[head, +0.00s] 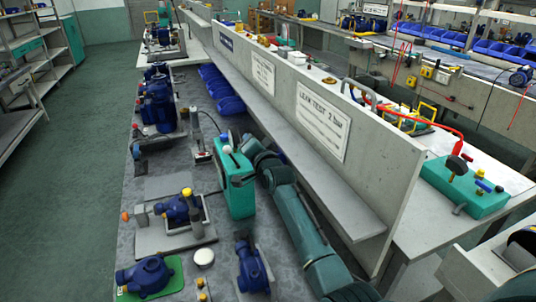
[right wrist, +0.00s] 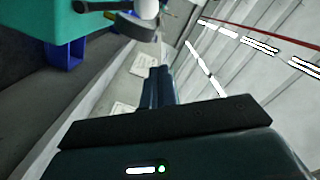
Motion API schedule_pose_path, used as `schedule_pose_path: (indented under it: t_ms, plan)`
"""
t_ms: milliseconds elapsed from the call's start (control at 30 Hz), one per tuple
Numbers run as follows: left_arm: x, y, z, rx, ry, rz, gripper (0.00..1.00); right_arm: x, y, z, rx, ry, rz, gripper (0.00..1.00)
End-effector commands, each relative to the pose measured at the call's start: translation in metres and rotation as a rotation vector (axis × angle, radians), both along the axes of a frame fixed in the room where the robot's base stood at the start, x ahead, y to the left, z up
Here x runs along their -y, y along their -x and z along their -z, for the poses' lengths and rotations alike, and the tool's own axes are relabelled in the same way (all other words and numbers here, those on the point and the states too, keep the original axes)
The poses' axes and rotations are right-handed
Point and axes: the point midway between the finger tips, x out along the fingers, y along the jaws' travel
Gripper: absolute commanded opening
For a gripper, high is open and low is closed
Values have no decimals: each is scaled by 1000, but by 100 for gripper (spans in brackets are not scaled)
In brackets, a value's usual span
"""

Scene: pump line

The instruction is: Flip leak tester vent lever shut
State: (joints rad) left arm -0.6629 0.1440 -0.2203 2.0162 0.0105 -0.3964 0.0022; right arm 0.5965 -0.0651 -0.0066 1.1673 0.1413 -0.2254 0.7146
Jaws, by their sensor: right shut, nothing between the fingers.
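The leak tester is a teal-green box (head: 237,190) standing on the grey bench, left of the partition. A lever with a pale ball knob (head: 228,149) rises from its top; its exact angle is hard to tell. In the right wrist view the tester (right wrist: 45,22) fills the upper left, and the white knob (right wrist: 148,9) shows at the top edge beside dark parts. My right gripper (head: 247,142) is shut and empty, close to the tester's top right side. Its fingers (right wrist: 158,82) appear apart from the knob. My left gripper is out of view.
A grey partition (head: 370,150) with a "LEAK TEST 2 bar" sign (head: 323,120) stands close to the right of my right arm. Blue pumps (head: 157,105) stand along the bench. A fixture plate with a pump (head: 180,209) lies left of the tester. A white round cap (head: 203,257) lies in front.

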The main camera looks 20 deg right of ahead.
Motion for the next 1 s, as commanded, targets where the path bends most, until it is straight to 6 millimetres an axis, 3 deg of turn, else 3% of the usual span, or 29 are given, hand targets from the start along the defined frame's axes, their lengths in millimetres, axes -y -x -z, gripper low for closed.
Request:
schedule_pose_path:
  t_ms: [300,500,1000]
  plan:
    - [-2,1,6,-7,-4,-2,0,3,57,4,-5,-2,-1,0]
    - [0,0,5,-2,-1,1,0,5,82,4,-7,0,-1,0]
    - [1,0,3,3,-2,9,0,6,92,2,-6,-1,-1,0]
